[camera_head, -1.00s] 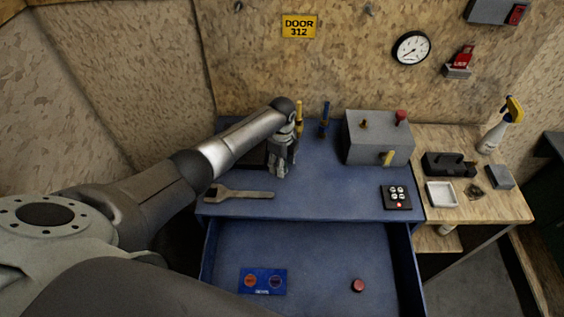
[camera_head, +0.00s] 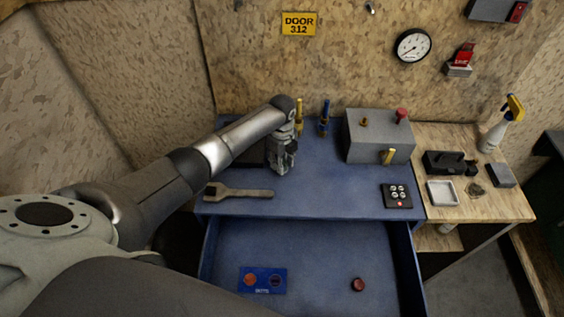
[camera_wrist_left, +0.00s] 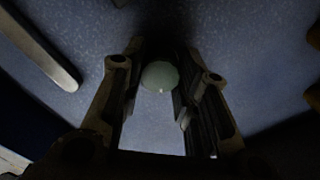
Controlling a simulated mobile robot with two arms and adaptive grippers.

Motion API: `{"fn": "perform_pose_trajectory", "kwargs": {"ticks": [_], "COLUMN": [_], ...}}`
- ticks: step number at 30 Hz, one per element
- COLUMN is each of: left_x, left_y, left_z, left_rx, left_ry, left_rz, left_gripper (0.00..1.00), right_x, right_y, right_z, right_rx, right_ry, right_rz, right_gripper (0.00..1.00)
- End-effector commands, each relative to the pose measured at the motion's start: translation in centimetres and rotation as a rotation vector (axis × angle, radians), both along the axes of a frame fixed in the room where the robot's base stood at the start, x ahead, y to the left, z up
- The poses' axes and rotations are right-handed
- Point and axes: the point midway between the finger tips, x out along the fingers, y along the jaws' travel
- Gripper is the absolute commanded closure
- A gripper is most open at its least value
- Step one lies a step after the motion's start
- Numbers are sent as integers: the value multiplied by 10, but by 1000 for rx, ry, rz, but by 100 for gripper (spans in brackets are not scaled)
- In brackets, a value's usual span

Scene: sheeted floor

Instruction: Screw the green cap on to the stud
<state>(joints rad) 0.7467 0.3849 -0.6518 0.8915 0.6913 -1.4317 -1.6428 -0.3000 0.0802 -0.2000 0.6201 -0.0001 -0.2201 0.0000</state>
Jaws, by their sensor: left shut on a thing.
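My left gripper (camera_head: 281,168) hangs over the blue worktop's left half, pointing down, in the head view. In the left wrist view, a pale green round cap (camera_wrist_left: 160,76) sits between the two fingers of the left gripper (camera_wrist_left: 158,84), which is shut on it. In the head view the gripper hides the cap. Whether a stud is beneath the cap cannot be told. A small brass fitting (camera_head: 364,122) stands on top of the grey box (camera_head: 365,146); whether it is the stud is unclear. My right gripper is not in view.
A button pad (camera_head: 396,196) is at the right. An open drawer (camera_head: 325,245) juts out in front. The worktop's middle is clear.

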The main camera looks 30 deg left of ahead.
Motion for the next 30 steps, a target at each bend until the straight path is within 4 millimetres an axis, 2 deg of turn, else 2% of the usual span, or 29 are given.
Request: {"fn": "perform_pose_trajectory", "kwargs": {"ticks": [30], "left_x": [1], "left_y": [1], "left_z": [-2], "left_rx": [-2], "left_ry": [-6], "left_rz": [-1248], "left_gripper": [99], "right_x": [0], "right_y": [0], "right_z": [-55], "right_rx": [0], "right_ry": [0], "right_rz": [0], "right_gripper": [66]}}
